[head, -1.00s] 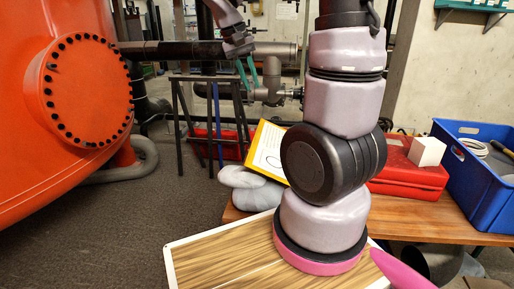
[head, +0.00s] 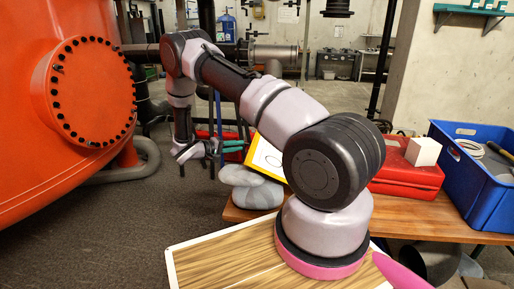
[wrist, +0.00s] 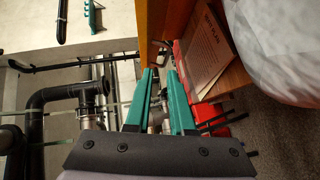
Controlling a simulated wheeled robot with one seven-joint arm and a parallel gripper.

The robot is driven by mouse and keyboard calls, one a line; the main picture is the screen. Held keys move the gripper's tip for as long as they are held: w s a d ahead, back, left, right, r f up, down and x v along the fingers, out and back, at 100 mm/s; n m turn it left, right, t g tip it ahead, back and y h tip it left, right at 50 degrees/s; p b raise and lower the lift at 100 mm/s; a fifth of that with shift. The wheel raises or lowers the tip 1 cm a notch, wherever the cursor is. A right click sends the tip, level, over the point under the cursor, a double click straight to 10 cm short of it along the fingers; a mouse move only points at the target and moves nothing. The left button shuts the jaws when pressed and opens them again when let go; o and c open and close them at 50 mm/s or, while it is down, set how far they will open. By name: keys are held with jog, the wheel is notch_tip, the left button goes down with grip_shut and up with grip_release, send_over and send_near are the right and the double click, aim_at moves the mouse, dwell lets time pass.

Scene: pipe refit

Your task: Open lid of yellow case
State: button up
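A yellow-edged panel with a pale face (head: 266,158) leans behind my arm at the bench's left end in the head view. My arm hides part of it, and I cannot tell whether it belongs to the yellow case. No other yellow case is clear. My gripper (head: 243,147) is low and left of the panel, its teal fingers pointing right toward it. In the wrist view, my gripper (wrist: 160,72) has its two fingers apart with nothing held between them. A printed sheet (wrist: 205,52) and an orange-brown edge (wrist: 152,35) lie ahead.
Grey rounded bags (head: 252,187) sit at the left end of the wooden bench (head: 420,218). A red case (head: 405,172) with a white block (head: 423,151) and a blue crate (head: 468,190) stand on the right. A large orange tank (head: 50,100) is at left, with open floor between.

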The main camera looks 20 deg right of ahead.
aim_at(256, 145)
jog(key=shift+t, duration=0.3)
jog(key=x, duration=0.3)
jog(key=f+x, duration=0.1)
jog(key=x, duration=0.6)
jog(key=shift+w+d+f, duration=0.15)
jog(key=shift+d+f, duration=0.05)
jog(key=shift+d, duration=0.05)
grip_shut()
dwell(0.9)
